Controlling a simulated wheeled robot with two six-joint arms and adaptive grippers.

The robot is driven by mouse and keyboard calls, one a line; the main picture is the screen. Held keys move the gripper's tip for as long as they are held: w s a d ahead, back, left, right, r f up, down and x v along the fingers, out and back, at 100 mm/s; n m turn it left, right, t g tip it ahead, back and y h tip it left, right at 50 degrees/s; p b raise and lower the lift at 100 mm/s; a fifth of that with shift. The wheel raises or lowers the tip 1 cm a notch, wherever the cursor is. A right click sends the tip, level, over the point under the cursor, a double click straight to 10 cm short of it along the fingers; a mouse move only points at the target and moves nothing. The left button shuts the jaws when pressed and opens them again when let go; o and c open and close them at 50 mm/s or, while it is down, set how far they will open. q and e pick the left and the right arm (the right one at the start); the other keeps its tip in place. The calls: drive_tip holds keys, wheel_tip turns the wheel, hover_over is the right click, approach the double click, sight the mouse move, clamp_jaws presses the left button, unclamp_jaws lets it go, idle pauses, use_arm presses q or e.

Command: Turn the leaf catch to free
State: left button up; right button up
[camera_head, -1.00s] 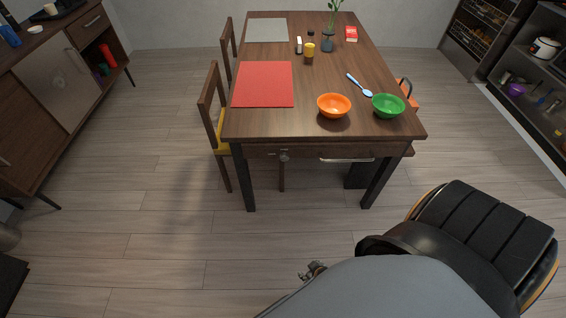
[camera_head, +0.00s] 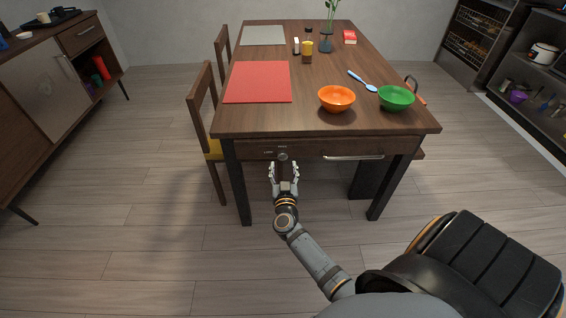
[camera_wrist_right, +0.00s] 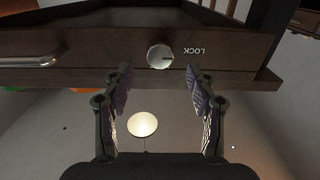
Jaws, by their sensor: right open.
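The leaf catch is a round grey knob (camera_head: 282,153) on the dark wooden front rail of the table (camera_head: 300,122), below the red mat. In the right wrist view the pale knob (camera_wrist_right: 160,56) shows with upside-down LOCK lettering to its right. A dark line on its face seems to run toward that lettering. My right gripper (camera_head: 284,171) is open and empty just in front of the knob. In the wrist view its fingers (camera_wrist_right: 158,78) stand apart, one either side of the knob's line, not touching it. My left gripper is out of view.
A bar handle (camera_head: 353,156) sits on the rail to the right of the knob. An orange bowl (camera_head: 336,98) and a green bowl (camera_head: 396,97) stand near the table's front edge. A chair (camera_head: 203,120) is at the left side. The floor in front is clear.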

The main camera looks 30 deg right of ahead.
sight(283, 158)
drive_tip(key=x, duration=0.4)
drive_tip(key=shift+w+b, duration=0.1)
drive_tip(key=shift+b, duration=0.2)
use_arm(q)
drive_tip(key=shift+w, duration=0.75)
use_arm(e)
drive_tip(key=shift+c, duration=0.2)
drive_tip(key=c, duration=1.1)
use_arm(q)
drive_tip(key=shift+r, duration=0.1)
